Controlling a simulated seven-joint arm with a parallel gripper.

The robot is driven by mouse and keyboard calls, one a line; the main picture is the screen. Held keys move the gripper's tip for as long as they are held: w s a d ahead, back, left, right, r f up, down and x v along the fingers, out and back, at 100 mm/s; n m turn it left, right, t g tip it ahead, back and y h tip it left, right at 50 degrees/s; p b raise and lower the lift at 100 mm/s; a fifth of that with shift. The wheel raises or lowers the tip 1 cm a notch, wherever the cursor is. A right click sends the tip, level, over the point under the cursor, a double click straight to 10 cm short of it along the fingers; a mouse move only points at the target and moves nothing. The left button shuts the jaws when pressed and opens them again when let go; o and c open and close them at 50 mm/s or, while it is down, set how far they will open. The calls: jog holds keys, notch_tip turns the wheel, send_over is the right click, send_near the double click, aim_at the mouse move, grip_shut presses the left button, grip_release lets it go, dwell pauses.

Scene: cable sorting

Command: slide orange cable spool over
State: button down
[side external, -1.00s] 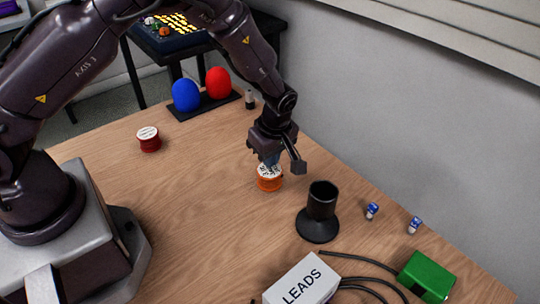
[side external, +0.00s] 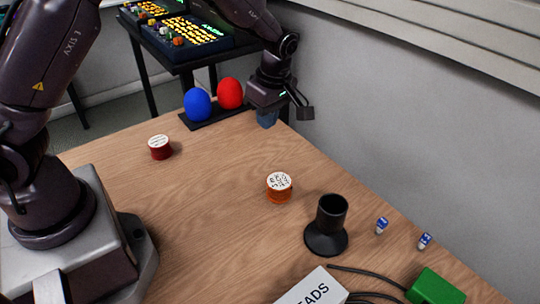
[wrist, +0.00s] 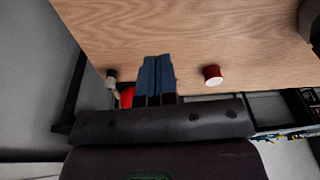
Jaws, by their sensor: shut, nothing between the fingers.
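The orange cable spool (side external: 279,189) stands upright on the wooden table, with a white printed label on its top. It is near the middle of the side view, left of the black cup-shaped holder. My gripper (side external: 266,119) is at the far edge of the table, beside the red egg shape and well away from the orange spool. Its blue fingers (wrist: 156,76) are together and empty in the wrist view. The orange spool does not show in the wrist view. A dark red spool (side external: 160,148) with a white top stands at the left; it also shows in the wrist view (wrist: 212,75).
The black holder (side external: 327,226) stands right of the orange spool. Two small blue-and-white pieces (side external: 382,225), a green box (side external: 436,288) and a LEADS box (side external: 314,289) lie nearer the front. Blue (side external: 197,105) and red (side external: 230,94) egg shapes stand at the back.

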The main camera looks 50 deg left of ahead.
aim_at(279, 187)
jog(key=s+a+f+n+h, duration=0.2)
jog(key=s+a+f+h, duration=0.15)
jog(key=a, duration=0.35)
jog(key=s+a+f+n+h, duration=0.2)
jog(key=a+f+h, duration=0.2)
jog(key=a, duration=0.2)
jog(key=w+d+f+m+h, duration=0.1)
jog(key=d, duration=0.2)
jog(key=w+d+f+m+t+h, duration=0.1)
jog(key=d+f, duration=0.1)
jog(key=d, duration=0.1)
jog(key=w+d+f+m+t+h, duration=0.1)
jog(key=d+f, duration=0.1)
jog(key=d, duration=0.1)
jog(key=shift+f+m, duration=0.1)
jog(key=shift+m, duration=0.3)
jog(key=d, duration=0.3)
jog(key=shift+w+d+f+t, duration=0.1)
jog(key=shift+w+d+t, duration=0.1)
jog(key=shift+w+t, duration=0.15)
jog(key=shift+w+d, duration=0.15)
jog(key=shift+d, duration=0.3)
